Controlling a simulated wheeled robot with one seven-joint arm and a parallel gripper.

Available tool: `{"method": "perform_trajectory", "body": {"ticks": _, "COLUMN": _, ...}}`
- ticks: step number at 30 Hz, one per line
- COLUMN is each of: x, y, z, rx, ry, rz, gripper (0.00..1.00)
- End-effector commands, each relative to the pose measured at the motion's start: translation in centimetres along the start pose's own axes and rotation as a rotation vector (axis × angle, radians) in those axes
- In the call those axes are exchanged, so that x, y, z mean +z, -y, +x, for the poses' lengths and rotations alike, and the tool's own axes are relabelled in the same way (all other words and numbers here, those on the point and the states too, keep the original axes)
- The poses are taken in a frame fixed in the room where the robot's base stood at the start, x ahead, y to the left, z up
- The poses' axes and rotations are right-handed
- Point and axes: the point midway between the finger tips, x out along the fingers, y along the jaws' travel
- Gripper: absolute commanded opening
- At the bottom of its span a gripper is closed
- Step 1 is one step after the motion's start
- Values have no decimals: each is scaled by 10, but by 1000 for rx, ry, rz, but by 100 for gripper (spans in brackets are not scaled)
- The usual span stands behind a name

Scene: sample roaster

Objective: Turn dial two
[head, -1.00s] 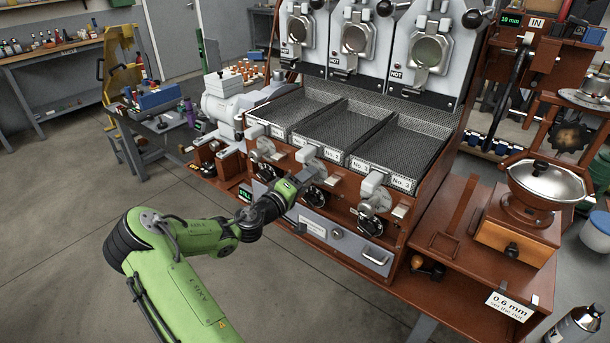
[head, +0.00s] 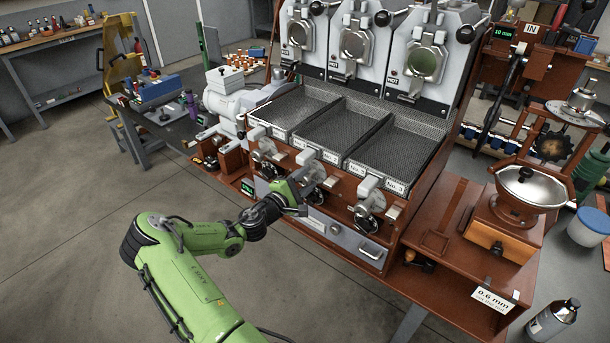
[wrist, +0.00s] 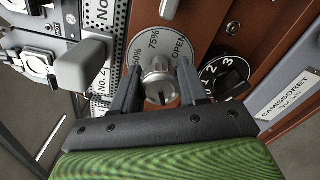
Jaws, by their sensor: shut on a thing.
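In the wrist view my gripper (wrist: 160,82) has its two dark fingers on either side of a round silver slotted knob (wrist: 159,76), and is shut on it. The knob sits on a round plate marked 50%, 75% and OPEN. A black dial (wrist: 228,72) with white numerals, 2 and 3 among them, is just right of the right finger and apart from the knob. In the head view my gripper (head: 304,194) is at the middle station of the roaster's front panel, below the middle tray (head: 345,128). It partly covers the controls there.
A similar control group (head: 370,203) is to the right and another (head: 264,150) to the left. A grey block handle (wrist: 82,66) stands out left of my fingers. A drawer handle (head: 370,252) projects below. The floor (head: 90,200) at left is clear.

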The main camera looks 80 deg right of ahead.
Motion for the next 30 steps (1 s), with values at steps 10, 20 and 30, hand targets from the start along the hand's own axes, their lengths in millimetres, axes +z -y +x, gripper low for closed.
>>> {"method": "perform_trajectory", "body": {"ticks": 10, "x": -1, "y": 2, "z": 0, "rx": -5, "ry": -2, "rz": -73, "gripper": 11}}
{"method": "perform_trajectory", "body": {"ticks": 20, "x": -1, "y": 2, "z": 0, "rx": -5, "ry": -1, "rz": -76, "gripper": 12}}
{"method": "perform_trajectory", "body": {"ticks": 30, "x": 0, "y": 1, "z": 0, "rx": -2, "ry": -1, "rz": -74, "gripper": 67}}
